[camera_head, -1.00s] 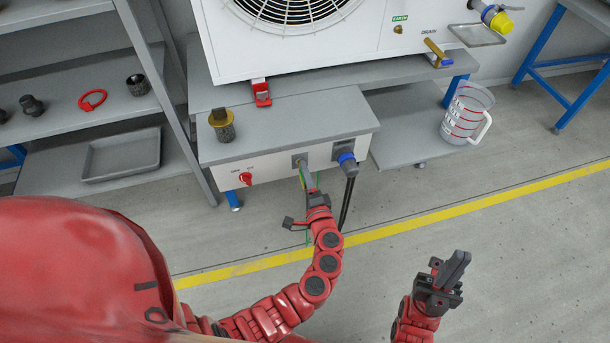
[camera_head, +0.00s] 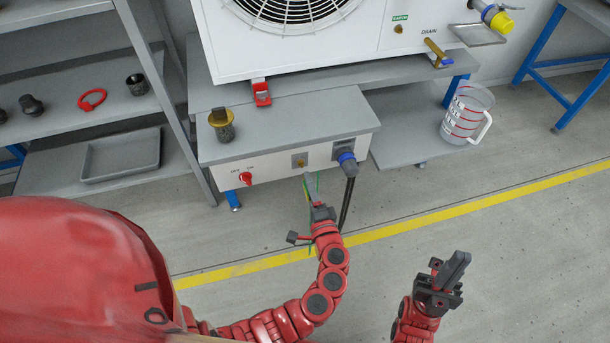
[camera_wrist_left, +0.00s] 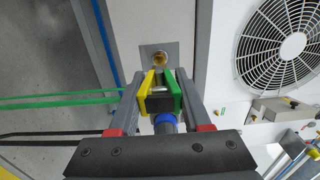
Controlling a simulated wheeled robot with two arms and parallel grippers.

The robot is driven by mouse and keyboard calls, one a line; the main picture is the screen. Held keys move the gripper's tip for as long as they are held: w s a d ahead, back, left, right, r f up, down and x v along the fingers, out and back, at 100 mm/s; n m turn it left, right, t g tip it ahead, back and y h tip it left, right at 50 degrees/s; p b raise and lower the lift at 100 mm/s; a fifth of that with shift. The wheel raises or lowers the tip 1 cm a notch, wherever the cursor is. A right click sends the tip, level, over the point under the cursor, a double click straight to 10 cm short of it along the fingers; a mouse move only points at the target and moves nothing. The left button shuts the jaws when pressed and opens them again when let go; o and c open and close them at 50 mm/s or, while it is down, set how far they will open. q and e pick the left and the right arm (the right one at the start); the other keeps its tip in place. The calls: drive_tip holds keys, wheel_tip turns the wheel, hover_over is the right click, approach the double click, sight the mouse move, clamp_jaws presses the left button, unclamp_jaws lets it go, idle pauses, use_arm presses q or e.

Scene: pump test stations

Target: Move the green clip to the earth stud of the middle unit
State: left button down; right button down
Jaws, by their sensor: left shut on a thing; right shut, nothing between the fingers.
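My left gripper (camera_head: 311,190) is shut on the green clip (camera_wrist_left: 173,88), which has green and yellow jaws. In the left wrist view the clip is just short of a brass stud (camera_wrist_left: 158,58) on the grey bench's front panel; it appears apart from it. That stud also shows in the head view (camera_head: 299,162). A green cable (camera_wrist_left: 60,102) runs left from the clip. The white fan unit (camera_head: 340,45) stands above, with a brass earth stud (camera_head: 398,29) under a green EARTH label (camera_head: 400,17). My right gripper (camera_head: 449,274) is shut and empty over the floor.
The bench box (camera_head: 280,125) carries a red switch (camera_head: 246,178) and a blue plug (camera_head: 347,159) with black cables. A brass-topped fitting (camera_head: 221,124) stands on it. A drain valve (camera_head: 437,52) and a jug (camera_head: 466,113) are at right. The floor in front is clear.

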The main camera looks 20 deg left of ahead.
use_arm(q)
drive_tip(key=shift+v, duration=0.95)
